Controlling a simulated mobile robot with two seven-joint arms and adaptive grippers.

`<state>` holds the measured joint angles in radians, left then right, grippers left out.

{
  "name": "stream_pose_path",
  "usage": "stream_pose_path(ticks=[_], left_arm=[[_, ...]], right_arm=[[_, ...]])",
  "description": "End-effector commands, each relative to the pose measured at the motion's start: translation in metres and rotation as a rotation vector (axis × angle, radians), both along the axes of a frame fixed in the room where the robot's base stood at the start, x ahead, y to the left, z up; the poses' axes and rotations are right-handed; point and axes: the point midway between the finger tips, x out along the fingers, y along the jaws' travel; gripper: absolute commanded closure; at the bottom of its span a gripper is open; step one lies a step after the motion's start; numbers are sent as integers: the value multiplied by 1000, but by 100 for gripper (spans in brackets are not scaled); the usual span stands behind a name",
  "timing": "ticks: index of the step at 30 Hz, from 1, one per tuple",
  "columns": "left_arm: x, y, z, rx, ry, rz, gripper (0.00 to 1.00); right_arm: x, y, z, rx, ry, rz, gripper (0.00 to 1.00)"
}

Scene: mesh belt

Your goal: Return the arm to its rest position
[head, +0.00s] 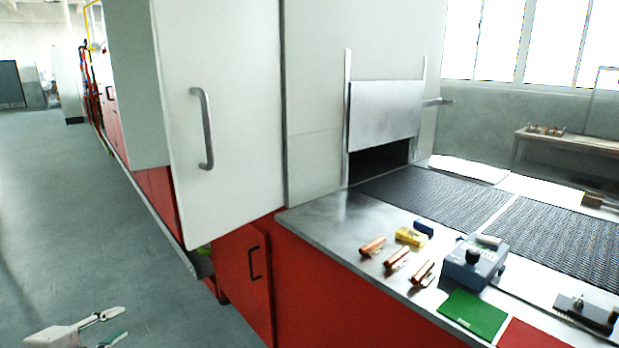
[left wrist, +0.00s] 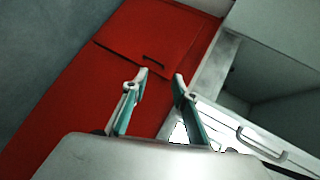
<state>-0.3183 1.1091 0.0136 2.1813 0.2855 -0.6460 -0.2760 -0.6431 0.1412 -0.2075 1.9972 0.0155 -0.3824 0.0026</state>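My left gripper (head: 118,325) is at the bottom left of the head view, over the grey floor and apart from the furnace cabinet. Its two fingers are spread with nothing between them. In the left wrist view the left gripper (left wrist: 158,82) also shows open and empty, with red cabinet panels beyond it. My right gripper is not in view.
A white cabinet door (head: 228,120) stands swung out near my left arm. A red lower door (head: 258,285) is below it. The steel counter (head: 315,222) holds several copper-coloured parts, a grey-blue device (head: 472,265) and a green mat (head: 470,314). Floor at left is clear.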

Motion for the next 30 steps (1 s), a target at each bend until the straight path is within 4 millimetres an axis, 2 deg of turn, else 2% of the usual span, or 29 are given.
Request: stream_pose_path(ticks=[1,6,11,15,18,21,24,27,30], left_arm=[[-13,-6,-27,-80,30,30,72],[-56,-38,-107,-324,119,123,72],[-102,-85,-171,-548,200,220,72],[-144,-137,-215,-740,267,310,72],[-171,-175,-236,-866,307,371,72],[-191,-208,-249,-965,338,422,72],[-204,-231,-255,-1031,356,456,72],[-210,-244,-258,-1068,366,475,72],[-212,-248,-259,-1080,369,481,72]], right_arm=[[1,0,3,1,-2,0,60],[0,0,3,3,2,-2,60],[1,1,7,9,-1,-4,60],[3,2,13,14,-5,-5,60],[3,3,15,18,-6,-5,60],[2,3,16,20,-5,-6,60],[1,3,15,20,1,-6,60],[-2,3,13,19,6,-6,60],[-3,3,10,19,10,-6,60]])
